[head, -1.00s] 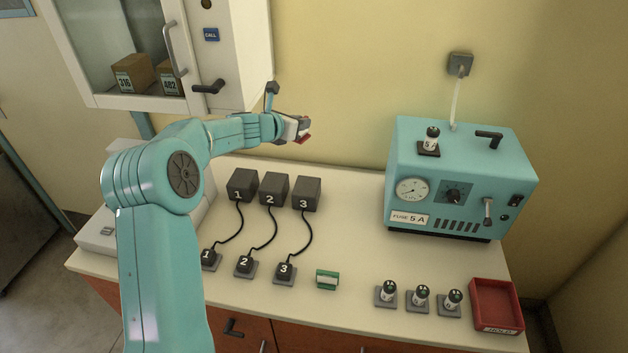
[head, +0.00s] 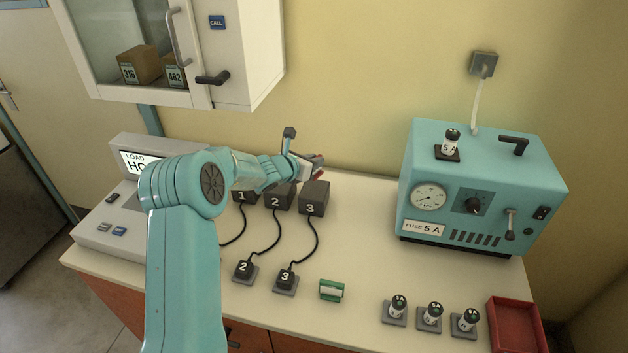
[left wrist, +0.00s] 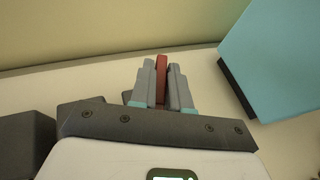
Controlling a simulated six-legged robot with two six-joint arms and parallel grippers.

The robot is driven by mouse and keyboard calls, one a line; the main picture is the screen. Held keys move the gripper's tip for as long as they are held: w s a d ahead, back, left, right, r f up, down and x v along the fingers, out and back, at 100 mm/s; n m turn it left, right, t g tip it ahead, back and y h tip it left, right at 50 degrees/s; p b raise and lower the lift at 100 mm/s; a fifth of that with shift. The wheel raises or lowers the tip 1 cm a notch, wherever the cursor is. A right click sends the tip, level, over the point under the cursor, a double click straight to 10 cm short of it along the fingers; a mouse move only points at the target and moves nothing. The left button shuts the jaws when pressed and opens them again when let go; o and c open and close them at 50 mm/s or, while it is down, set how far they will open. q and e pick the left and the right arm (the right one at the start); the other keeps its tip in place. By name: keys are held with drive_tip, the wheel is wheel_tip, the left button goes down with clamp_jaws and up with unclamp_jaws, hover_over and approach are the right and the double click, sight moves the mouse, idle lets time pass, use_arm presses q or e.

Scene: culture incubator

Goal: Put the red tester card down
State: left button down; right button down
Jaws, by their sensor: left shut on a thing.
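The red tester card (left wrist: 161,78) is a thin red piece between the two grey fingers of my left gripper (left wrist: 163,85) in the left wrist view. The fingers are shut on it. In the head view my left gripper (head: 316,166) is over the back of the counter, just above and behind the black blocks 2 and 3. Only a small bit of red shows there, and the fingers hide most of the card. I cannot tell how high above the counter the card is. My right gripper is in neither view.
Black blocks 2 (head: 279,196) and 3 (head: 314,198) have cords to small plugs in front. A green-and-white holder (head: 331,290), several fuses and a red tray (head: 516,325) stand along the front. The teal incubator (head: 482,190) is at right. Clear counter (head: 365,225) lies between.

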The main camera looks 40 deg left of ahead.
use_arm(q)
drive_tip(key=shift+s+a+f, duration=0.1)
drive_tip(key=shift+f, duration=0.35)
drive_tip(key=f, duration=0.4)
drive_tip(key=shift+w+f, duration=0.2)
drive_tip(key=shift+w, duration=0.05)
drive_tip(key=shift+s, duration=0.2)
drive_tip(key=shift+f, duration=0.1)
drive_tip(key=c, duration=1.5)
unclamp_jaws()
drive_tip(key=shift+w+f, duration=0.1)
drive_tip(key=o, duration=0.4)
